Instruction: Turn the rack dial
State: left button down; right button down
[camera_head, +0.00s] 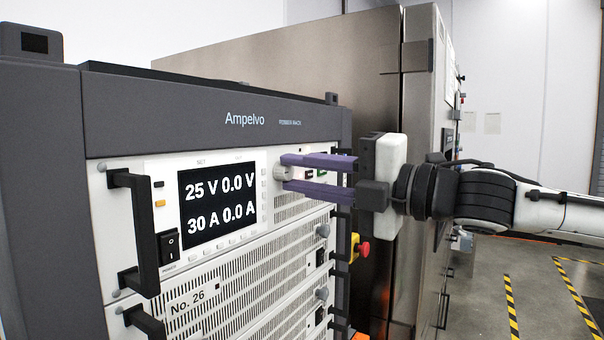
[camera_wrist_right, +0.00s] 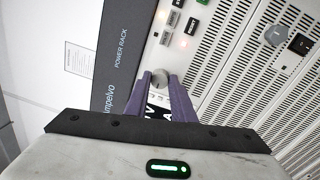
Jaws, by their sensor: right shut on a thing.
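The rack dial (camera_head: 281,173) is a small round grey knob on the top unit's panel, just right of the black display (camera_head: 218,205). The display reads 25 V 0.0 V and 30 A 0.0 A. My right gripper (camera_head: 284,173) comes in from the right with its two purple fingers at the dial, one above and one below, and is shut on it. In the right wrist view the dial (camera_wrist_right: 160,78) sits between the purple fingertips. My left gripper is not in view.
The Ampelvo power rack (camera_head: 215,117) has a black handle (camera_head: 135,232) left of the display and a rocker switch (camera_head: 169,246) below it. A red emergency button (camera_head: 364,249) sits at the rack's right side. A large steel chamber (camera_head: 290,70) stands behind.

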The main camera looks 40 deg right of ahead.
jog(key=c, duration=1.5)
grip_release()
jog(key=shift+s+d+f+b, duration=0.1)
jog(key=shift+s+d+b, duration=0.05)
jog(key=shift+s+b, duration=0.25)
jog(key=b+v, duration=0.2)
jog(key=v, duration=0.7)
jog(key=shift+s+d, duration=0.1)
jog(key=shift+s, duration=0.15)
